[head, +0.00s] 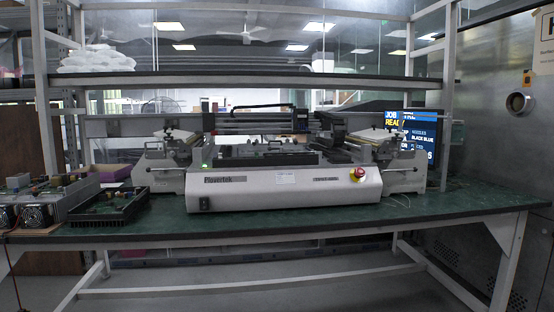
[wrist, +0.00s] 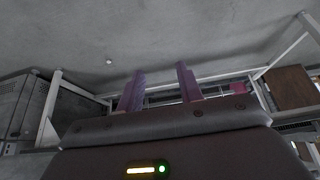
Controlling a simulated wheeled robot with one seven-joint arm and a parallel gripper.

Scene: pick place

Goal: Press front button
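A grey-white bench machine labelled Plovertek (head: 290,190) stands on the green tabletop. On the right of its front panel is a red, round, mushroom-shaped button (head: 358,173) with some yellow at its base. A black switch (head: 204,204) sits low at the panel's left end, and a small green light (head: 204,166) glows above it. Which of these is the front button I cannot tell. My gripper (wrist: 159,72) shows only in the wrist view, with two purplish fingers apart and nothing visible between them. It is not in the head view, and no button shows in the wrist view.
The green table (head: 440,213) has clear space at the front right. Circuit boards with fans (head: 40,200) and a black tray (head: 108,207) lie at the left. A lit monitor (head: 415,140) stands behind right. A shelf (head: 250,82) crosses above the machine.

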